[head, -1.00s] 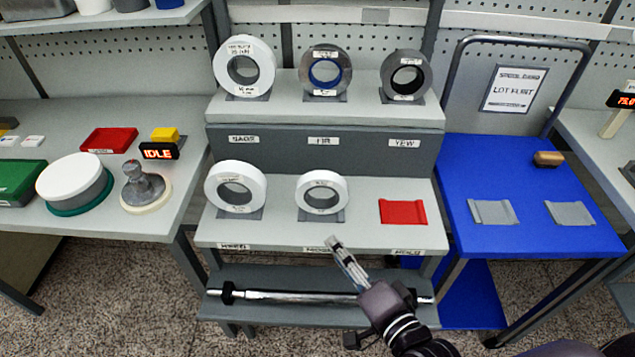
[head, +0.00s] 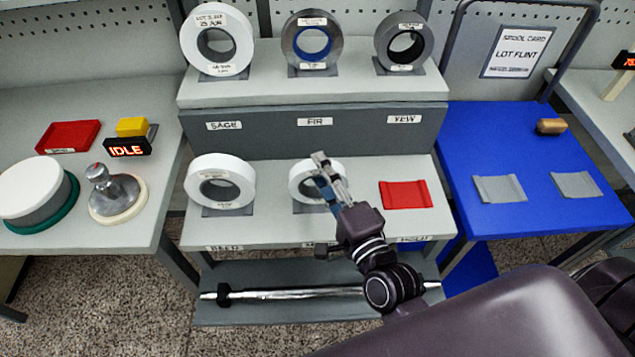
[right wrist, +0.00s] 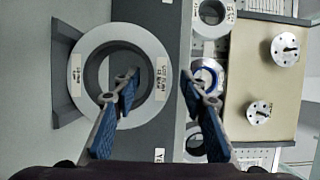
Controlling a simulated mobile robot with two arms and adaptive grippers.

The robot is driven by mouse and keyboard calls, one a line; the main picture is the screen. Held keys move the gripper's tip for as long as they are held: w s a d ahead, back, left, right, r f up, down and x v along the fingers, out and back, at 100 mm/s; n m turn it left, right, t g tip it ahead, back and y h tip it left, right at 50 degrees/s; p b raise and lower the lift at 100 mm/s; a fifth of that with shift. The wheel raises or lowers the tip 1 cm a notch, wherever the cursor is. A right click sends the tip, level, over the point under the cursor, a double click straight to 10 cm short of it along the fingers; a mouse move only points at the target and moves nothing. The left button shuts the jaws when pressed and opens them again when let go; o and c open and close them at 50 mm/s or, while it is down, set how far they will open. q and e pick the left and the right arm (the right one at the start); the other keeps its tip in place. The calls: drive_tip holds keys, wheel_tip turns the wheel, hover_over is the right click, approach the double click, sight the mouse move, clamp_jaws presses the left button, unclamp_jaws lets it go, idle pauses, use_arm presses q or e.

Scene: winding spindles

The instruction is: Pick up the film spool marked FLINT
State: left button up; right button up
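A white-rimmed spool (head: 303,183) stands upright in a grey cradle at the lower shelf's middle, partly hidden by my right gripper (head: 328,178). In the right wrist view, this large white spool (right wrist: 92,45) fills the left, and its side label is too small to read surely. My right gripper (right wrist: 160,88) is open: one finger lies over the spool's hole, the other beyond its outer rim. I cannot tell whether they touch it. A card (head: 517,52) reads LOT FLINT. Another white spool (head: 240,185) stands lower left. My left gripper is out of view.
Three spools stand on the upper shelf: white (head: 243,45), blue-cored (head: 290,42) and black-cored (head: 383,40). A red pad (head: 405,195) lies right of the middle spool. A blue cart (head: 530,150) has two grey pads. A metal bar (head: 290,293) lies below.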

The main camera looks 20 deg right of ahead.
drive_tip(key=shift+w+a, duration=0.1)
drive_tip(key=shift+w, duration=0.95)
drive_tip(key=shift+c, duration=0.6)
clamp_jaws()
drive_tip(key=shift+r, duration=0.1)
